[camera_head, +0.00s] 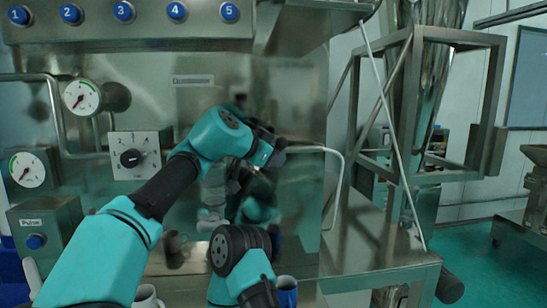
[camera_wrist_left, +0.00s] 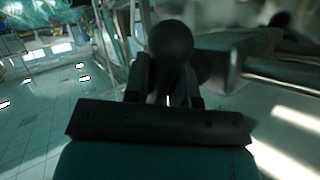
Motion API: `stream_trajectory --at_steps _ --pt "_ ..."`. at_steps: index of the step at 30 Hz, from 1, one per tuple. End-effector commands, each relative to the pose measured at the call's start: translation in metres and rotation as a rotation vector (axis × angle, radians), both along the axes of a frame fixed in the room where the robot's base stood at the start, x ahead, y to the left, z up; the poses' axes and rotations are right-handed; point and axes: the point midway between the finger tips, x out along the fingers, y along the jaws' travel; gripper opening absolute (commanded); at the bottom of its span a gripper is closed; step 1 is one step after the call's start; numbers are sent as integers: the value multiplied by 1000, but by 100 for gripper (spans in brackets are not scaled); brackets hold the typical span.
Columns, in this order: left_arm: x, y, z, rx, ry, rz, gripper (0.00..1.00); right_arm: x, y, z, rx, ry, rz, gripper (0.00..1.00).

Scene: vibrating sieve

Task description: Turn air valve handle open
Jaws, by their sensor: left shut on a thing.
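The air valve handle ends in a dark round knob (camera_wrist_left: 171,42) in the left wrist view. It sits between the two fingers of my left gripper (camera_wrist_left: 165,85), which is shut on it. In the head view my left gripper (camera_head: 275,150) is in front of the steel machine panel, at the left end of a pale bent pipe (camera_head: 334,153). The handle itself is mostly hidden there by the gripper, so its angle is hard to tell. My right gripper does not show in either view.
The steel panel carries a black rotary dial (camera_head: 131,158), two gauges (camera_head: 82,97) (camera_head: 27,169) and a row of blue numbered buttons (camera_head: 123,11). A blue mug (camera_head: 286,291) and a white mug (camera_head: 147,297) stand low in front. A steel frame (camera_head: 405,120) stands to the right.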

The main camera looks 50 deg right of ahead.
Motion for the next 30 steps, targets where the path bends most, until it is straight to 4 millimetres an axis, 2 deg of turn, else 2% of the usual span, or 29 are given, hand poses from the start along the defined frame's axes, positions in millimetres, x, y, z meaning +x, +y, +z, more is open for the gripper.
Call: stream_trajectory --at_steps 24,25,30 --pt "-1 0 1 54 -45 -2 1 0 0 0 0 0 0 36" --pt "-1 0 1 54 -45 -2 27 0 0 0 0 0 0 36" --pt "0 0 1 54 -44 -2 43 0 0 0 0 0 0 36"
